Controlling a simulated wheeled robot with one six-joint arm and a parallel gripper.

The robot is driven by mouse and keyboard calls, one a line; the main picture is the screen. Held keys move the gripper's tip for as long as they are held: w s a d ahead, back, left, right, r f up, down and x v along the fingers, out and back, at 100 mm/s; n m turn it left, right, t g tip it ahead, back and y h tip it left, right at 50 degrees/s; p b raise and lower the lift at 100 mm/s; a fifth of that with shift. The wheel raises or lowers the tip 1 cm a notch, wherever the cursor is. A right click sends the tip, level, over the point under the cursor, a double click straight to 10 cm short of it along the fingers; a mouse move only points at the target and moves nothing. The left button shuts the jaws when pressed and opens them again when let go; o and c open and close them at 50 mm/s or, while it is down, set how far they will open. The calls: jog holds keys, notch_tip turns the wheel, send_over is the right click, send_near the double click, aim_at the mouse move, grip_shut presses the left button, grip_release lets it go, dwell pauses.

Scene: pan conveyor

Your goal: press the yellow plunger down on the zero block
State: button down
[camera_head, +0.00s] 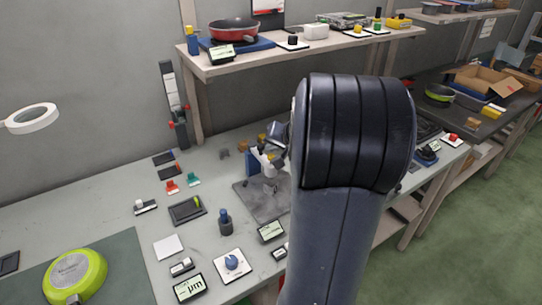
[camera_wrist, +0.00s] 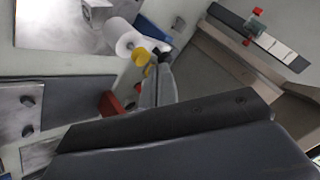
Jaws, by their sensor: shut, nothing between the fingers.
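A yellow knob, apparently the yellow plunger (camera_wrist: 140,57), shows in the wrist view beside a white cylinder (camera_wrist: 121,36). The tips of my gripper (camera_wrist: 157,66) are shut and empty, right by the yellow part; I cannot tell whether they touch it. In the head view my gripper (camera_head: 277,134) is partly hidden behind my arm, above the back of the bench near small yellow parts (camera_head: 262,140). The zero block under the plunger cannot be made out clearly.
A grey metal plate (camera_head: 257,205) lies in front of the white and blue fixture (camera_head: 251,162). A red block (camera_wrist: 110,104) is close to my gripper in the wrist view. A shelf (camera_head: 270,58) with a red pan (camera_head: 234,30) stands above the bench.

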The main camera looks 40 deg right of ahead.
jog(key=shift+f, duration=0.25)
jog(key=shift+f+b, duration=0.25)
jog(key=shift+b, duration=0.45)
jog(key=shift+f+b, duration=0.85)
jog(key=shift+b, duration=0.1)
dwell(0.5)
jog(key=shift+s+a+f+b, duration=0.15)
jog(key=shift+f+b, duration=0.25)
jog(key=shift+f, duration=0.2)
dwell(0.6)
jog(key=shift+r+p, duration=1.05)
jog(key=shift+r, duration=0.75)
jog(key=shift+r+p, duration=1.65)
jog(key=shift+r, duration=0.8)
jog(key=shift+f, duration=0.1)
